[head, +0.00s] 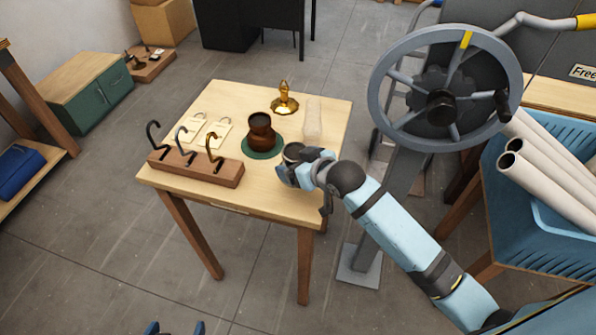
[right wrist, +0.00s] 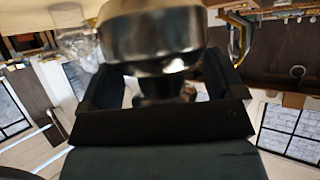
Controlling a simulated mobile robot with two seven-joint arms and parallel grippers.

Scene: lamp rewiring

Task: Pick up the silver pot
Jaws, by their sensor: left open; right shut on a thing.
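The silver pot (head: 292,149) is at the right front part of the wooden table, mostly hidden behind my right gripper (head: 306,167). In the right wrist view the pot (right wrist: 150,38) looks dark and shiny and sits between the two black fingers of my right gripper (right wrist: 165,88). The gripper is shut on it. I cannot tell whether the pot touches the tabletop. My left gripper (head: 175,328) shows only as blue tips at the bottom edge of the head view, open and far from the table.
The table (head: 262,200) also bears a brown pot (head: 261,138) on a green mat (head: 262,154), a brass piece (head: 284,102), a clear glass piece (head: 313,118), a hook rack (head: 195,168) and paper tags (head: 215,132). A large handwheel (head: 382,110) stands close on the right.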

